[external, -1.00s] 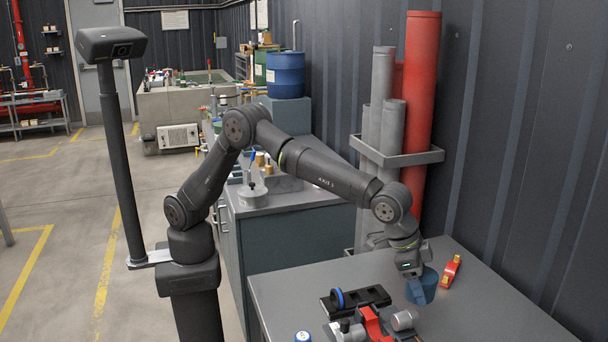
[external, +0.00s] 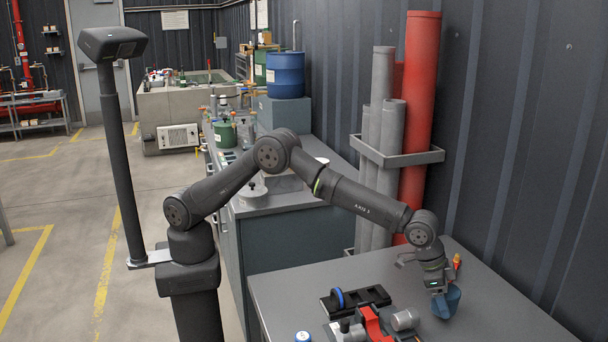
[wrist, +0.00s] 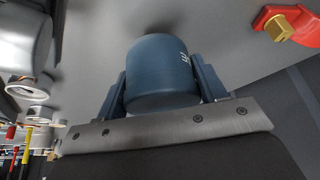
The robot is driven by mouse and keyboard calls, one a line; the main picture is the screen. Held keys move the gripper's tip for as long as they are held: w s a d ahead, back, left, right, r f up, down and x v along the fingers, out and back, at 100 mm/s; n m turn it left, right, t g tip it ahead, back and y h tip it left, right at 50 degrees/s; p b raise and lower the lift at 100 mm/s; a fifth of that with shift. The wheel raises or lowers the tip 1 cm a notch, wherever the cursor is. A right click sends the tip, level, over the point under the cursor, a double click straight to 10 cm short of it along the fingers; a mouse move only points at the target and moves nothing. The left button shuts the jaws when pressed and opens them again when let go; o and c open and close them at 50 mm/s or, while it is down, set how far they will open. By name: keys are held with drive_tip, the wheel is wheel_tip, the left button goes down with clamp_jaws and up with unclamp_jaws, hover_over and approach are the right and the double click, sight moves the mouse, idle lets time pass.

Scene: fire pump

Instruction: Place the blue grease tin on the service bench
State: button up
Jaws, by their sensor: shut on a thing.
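The blue grease tin (external: 448,303) is held between the two fingers of my gripper (external: 442,288), over the right part of the grey service bench (external: 510,318). In the wrist view the tin (wrist: 160,68) sits between the blue-grey fingers of my gripper (wrist: 162,85), one on each side of it. The tin looks slightly tilted in the external view. I cannot tell whether its bottom touches the bench top.
A red fitting with brass ends (external: 457,262) lies behind my gripper, partly hidden; it also shows in the wrist view (wrist: 280,25). A black holder with a blue ring (external: 355,300) and a red vise-like tool (external: 375,325) stand to the left. The bench's right side is clear.

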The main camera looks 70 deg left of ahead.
drive_tip(key=shift+f, duration=1)
drive_tip(key=shift+f, duration=0.2)
drive_tip(key=o, duration=1.2)
drive_tip(key=shift+r, duration=0.25)
drive_tip(key=v, duration=1.2)
drive_tip(key=shift+f, duration=0.1)
